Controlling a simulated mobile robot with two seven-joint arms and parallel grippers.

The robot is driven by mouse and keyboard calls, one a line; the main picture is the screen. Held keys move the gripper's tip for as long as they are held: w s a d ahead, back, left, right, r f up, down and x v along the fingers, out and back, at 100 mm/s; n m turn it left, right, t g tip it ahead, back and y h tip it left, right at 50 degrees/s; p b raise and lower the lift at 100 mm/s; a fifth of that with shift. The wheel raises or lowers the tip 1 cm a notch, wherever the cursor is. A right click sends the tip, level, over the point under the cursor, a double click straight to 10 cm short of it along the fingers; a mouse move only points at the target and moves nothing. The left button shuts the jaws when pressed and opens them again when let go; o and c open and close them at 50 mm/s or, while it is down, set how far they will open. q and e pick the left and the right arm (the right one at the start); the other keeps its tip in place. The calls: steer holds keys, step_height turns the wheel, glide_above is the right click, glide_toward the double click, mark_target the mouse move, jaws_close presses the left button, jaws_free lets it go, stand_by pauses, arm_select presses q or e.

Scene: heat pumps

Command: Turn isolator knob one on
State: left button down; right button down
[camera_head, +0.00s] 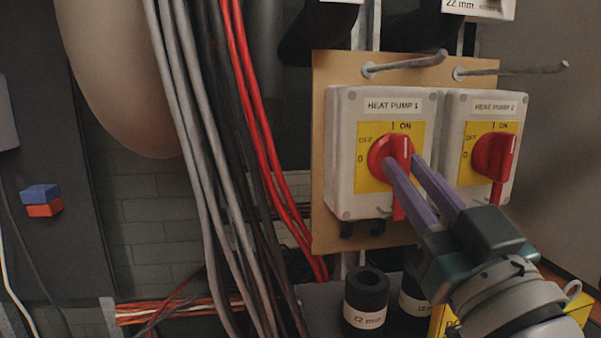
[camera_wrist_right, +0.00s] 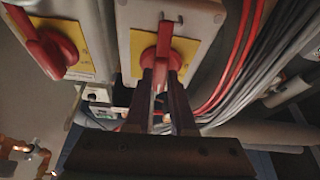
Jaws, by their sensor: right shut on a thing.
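The isolator box labelled HEAT PUMP 1 (camera_head: 345,200) is mounted on a tan board. Its red knob (camera_head: 382,152) sits on a yellow plate marked OFF 0 and ON. My right gripper (camera_head: 405,170) reaches in from the lower right with its purple fingers around the knob's grip bar. In the right wrist view, the red bar of the knob (camera_wrist_right: 164,45) stands between the two fingers (camera_wrist_right: 162,85), which are shut on it. The bar looks roughly vertical in the head view; its exact setting is partly hidden by the fingers. My left gripper is not in view.
The HEAT PUMP 2 isolator (camera_head: 455,125) with its red knob (camera_head: 495,155) stands close on the right. Two metal hooks (camera_head: 405,64) stick out above. Grey and red cables (camera_head: 255,110) hang on the left. Black cylinders (camera_head: 366,298) stand below.

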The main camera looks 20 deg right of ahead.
steer(key=shift+m+h, duration=0.4)
steer(key=shift+m, duration=0.4)
steer(key=c, duration=0.8)
jaws_free()
steer(key=shift+o, duration=0.2)
steer(key=b+v, duration=0.4)
steer(key=v, duration=0.6)
steer(key=shift+r+b, duration=0.15)
steer(key=shift+b, duration=0.15)
